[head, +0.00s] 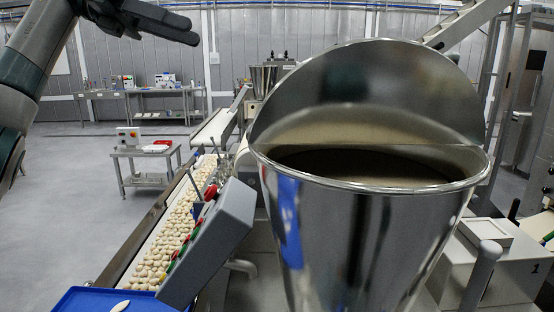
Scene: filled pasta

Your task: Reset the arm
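My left arm (43,45) comes in from the upper left and is raised above the floor. My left gripper (185,30) is at its end, high in the head view, pointing right. Its dark fingers are seen nearly edge-on, so I cannot tell how far apart they are. I see nothing hanging from it. It is well apart from the hopper and the conveyor in the picture. My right gripper does not show.
A large steel hopper (350,235) with a raised lid fills the centre right. Left of it are a conveyor with filled pasta (177,232), a grey control box (215,240) and a blue tray (75,299). A small steel table (150,152) stands behind. Open floor (75,195) lies left.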

